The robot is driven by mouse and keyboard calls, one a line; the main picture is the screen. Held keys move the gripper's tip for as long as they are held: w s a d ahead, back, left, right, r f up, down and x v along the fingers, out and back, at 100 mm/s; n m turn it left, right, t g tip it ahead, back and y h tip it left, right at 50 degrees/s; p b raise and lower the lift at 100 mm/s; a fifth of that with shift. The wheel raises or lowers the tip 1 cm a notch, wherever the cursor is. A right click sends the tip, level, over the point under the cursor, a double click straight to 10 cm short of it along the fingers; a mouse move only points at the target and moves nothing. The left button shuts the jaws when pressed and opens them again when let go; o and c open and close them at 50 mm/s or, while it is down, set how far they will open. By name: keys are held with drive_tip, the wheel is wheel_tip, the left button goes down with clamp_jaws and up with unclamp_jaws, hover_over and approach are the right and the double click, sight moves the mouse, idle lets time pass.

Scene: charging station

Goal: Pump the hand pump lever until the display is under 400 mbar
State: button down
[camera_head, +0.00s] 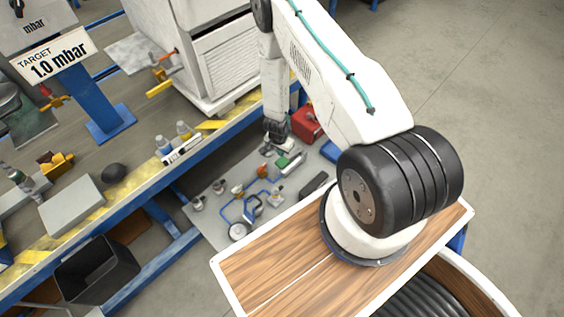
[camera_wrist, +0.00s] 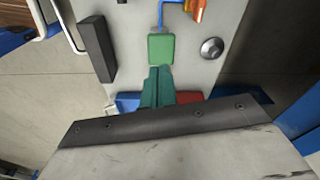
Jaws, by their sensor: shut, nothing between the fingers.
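My gripper (camera_wrist: 157,72) is shut, its dark green fingers together and pointing at a green block (camera_wrist: 161,47) on a grey panel. In the head view my wrist hangs over the far part of this panel (camera_head: 212,222); the fingertips are hard to make out there. The same green block shows in the head view (camera_head: 282,161). A long black bar (camera_wrist: 96,48) lies left of the green block and apart from my fingers. I cannot tell which part is the pump lever. A display marked mbar (camera_head: 32,22) is cut off at the top; its reading is out of view.
A target sign (camera_head: 53,57) reads 1.0 mbar. The panel carries blue pipes and a round gauge (camera_head: 238,231). A red box (camera_head: 308,122) and a blue one (camera_head: 329,151) sit beyond it. A blue-framed bench with bottles stands left; a black bin (camera_head: 97,268) is below.

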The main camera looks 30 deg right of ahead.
sight(281, 163)
drive_tip(key=shift+w+d+f, duration=0.1)
drive_tip(key=shift+d+f, duration=0.05)
drive_tip(key=shift+f, duration=1.6)
drive_tip(key=shift+w+d+f, duration=0.1)
drive_tip(key=shift+d+f, duration=0.05)
drive_tip(key=shift+f, duration=1.55)
drive_tip(key=shift+f, duration=2.1)
drive_tip(key=shift+s+a+r, duration=0.3)
drive_tip(key=shift+s+a, duration=0.05)
drive_tip(key=shift+a, duration=0.35)
drive_tip(key=shift+s+a+r, duration=0.25)
drive_tip(key=shift+s+a, duration=0.05)
drive_tip(key=shift+a, duration=0.35)
